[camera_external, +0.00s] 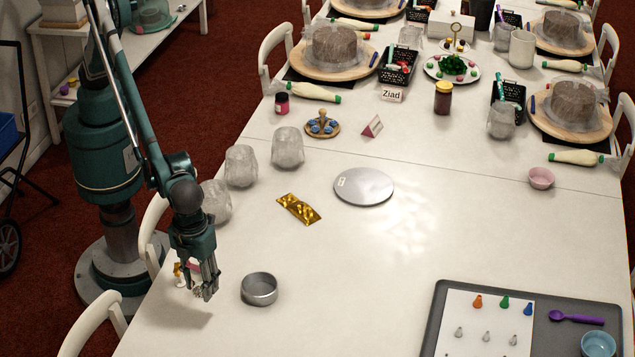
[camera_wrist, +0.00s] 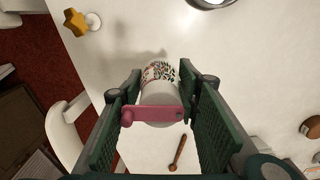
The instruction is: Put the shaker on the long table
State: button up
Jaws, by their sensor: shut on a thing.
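My gripper (camera_external: 207,288) is low over the left edge of the long table (camera_external: 330,270), left of a round metal tin. In the wrist view my gripper (camera_wrist: 160,118) has its two green fingers on either side of a shaker (camera_wrist: 158,76), a white cylinder with coloured sprinkle marks and a pink part across its near end. The gripper is shut on it. In the external view the shaker is mostly hidden by the fingers. I cannot tell whether its base touches the table. A shadow falls on the white top beside it.
A metal tin (camera_external: 259,289) stands just right of my gripper. A yellow star piece (camera_wrist: 75,22) is near the table edge. A thin brown tool (camera_wrist: 178,153) lies below the shaker. A gold packet (camera_external: 298,208) and grey disc (camera_external: 364,187) lie farther back.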

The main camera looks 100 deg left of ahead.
dwell(0.4)
jog(key=w+a+n, duration=0.2)
jog(key=w+a, duration=0.6)
jog(key=a, duration=0.6)
jog(key=w+a+n, duration=0.2)
jog(key=w+a, duration=0.5)
jog(key=a, duration=0.8)
jog(key=w+a+n, duration=0.2)
jog(key=w+a, duration=0.6)
jog(key=a, duration=0.6)
jog(key=n, duration=0.5)
send_over(356, 144)
jog(key=shift+r, duration=0.15)
jog(key=shift+d, duration=0.1)
jog(key=shift+f+b, duration=0.4)
jog(key=shift+f, duration=2.75)
